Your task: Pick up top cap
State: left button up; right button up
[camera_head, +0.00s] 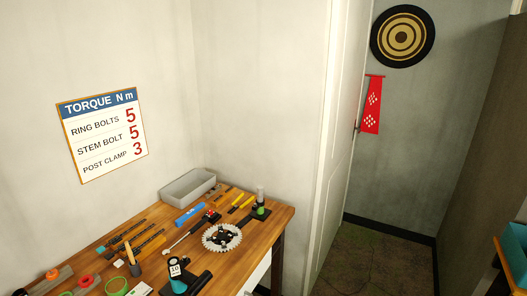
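Neither of my grippers shows in the head view. A wooden workbench (281,214) at the lower left carries many small bike parts and tools. I cannot tell for sure which of these small items is the top cap. A toothed chainring (208,243) with a dark centre lies near the middle of the bench. A dark piece with a white label reading 10 (175,268) stands at the front, beside black and teal parts.
A grey open bin (188,188) sits at the back against the wall. A clear bottle (261,194) stands near the bench's right corner. A green ring (117,287) is at the front left. A white door (337,150) and open floor (375,260) lie to the right.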

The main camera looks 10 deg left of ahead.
aim_at(52, 274)
jog(key=u, duration=1.95)
